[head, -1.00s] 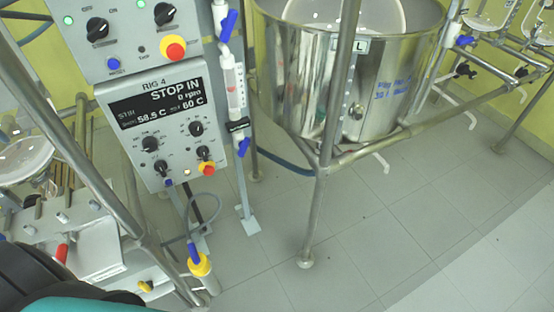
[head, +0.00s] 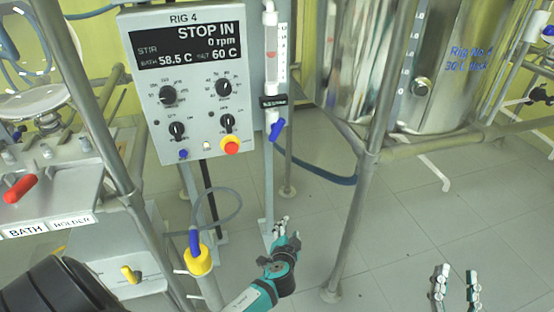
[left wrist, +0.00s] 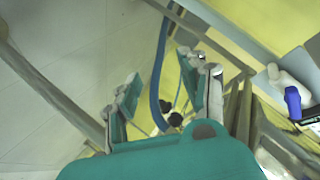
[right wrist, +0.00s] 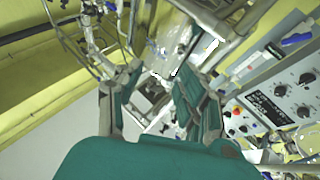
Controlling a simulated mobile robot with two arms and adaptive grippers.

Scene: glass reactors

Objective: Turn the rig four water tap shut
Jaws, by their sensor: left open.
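The rig four water line stands right of the RIG 4 control panel (head: 190,80). Its lower tap has a blue handle (head: 276,131) just below a black label (head: 273,102) in the head view; the handle slants. The blue handle also shows at the right edge of the left wrist view (left wrist: 293,102). My left gripper (head: 287,230) is open and empty, below the tap and apart from it. In the left wrist view my left gripper (left wrist: 168,84) has a blue hose behind its gap. My right gripper (head: 456,274) is open and empty at the lower right.
A steel frame post (head: 365,190) stands between my two grippers. A large steel vessel (head: 440,75) stands behind it. A yellow-collared plug (head: 199,260) and grey cable are at the lower left.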

